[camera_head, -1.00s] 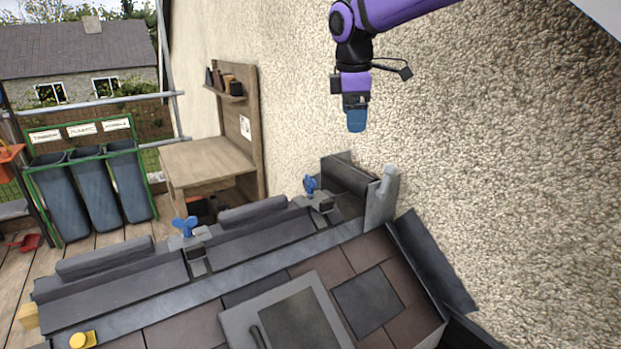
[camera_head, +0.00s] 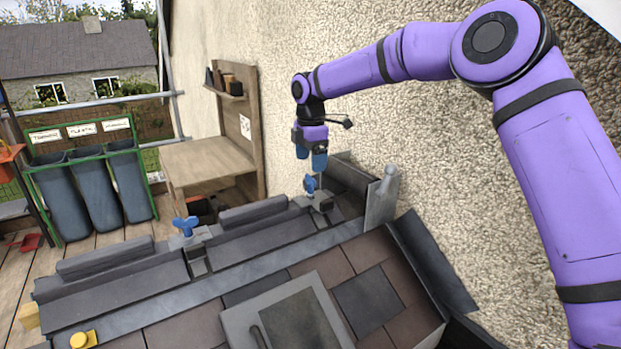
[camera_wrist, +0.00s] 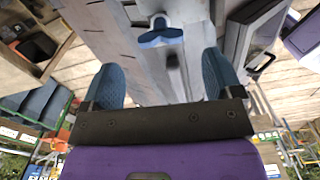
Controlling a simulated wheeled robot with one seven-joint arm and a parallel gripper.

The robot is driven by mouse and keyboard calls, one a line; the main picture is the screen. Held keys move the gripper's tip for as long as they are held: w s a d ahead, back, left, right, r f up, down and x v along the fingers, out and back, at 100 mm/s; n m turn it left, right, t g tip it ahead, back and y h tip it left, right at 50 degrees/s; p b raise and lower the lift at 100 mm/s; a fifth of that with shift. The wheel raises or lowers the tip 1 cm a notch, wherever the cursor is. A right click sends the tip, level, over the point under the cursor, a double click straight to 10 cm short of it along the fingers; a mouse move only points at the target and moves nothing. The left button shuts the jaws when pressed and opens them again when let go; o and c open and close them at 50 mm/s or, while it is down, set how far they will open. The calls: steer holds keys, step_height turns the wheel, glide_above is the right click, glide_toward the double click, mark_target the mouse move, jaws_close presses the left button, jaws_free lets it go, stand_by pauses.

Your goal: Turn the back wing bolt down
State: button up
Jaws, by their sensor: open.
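The back wing bolt (camera_head: 310,184) is blue and stands on a dark clamp near the wall end of the roof ridge. My gripper (camera_head: 311,160) points down just above it, with its blue fingers apart and empty. In the wrist view, a blue wing bolt (camera_wrist: 160,33) lies ahead of the gap between the open fingers (camera_wrist: 160,66), its wings spread across the picture. The fingers do not appear to touch it. A second blue wing bolt (camera_head: 185,226) stands on another clamp further left along the ridge.
A grey upright post (camera_head: 381,197) and the rough wall (camera_head: 480,130) are close on the right of the back bolt. A wooden bench (camera_head: 208,160) stands behind. A roof window (camera_head: 290,322) lies on the tiled slope in front.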

mark_target(310, 177)
step_height(310, 177, down, 6)
steer(key=shift+r, duration=0.1)
stand_by(0.4)
steer(key=c, duration=0.9)
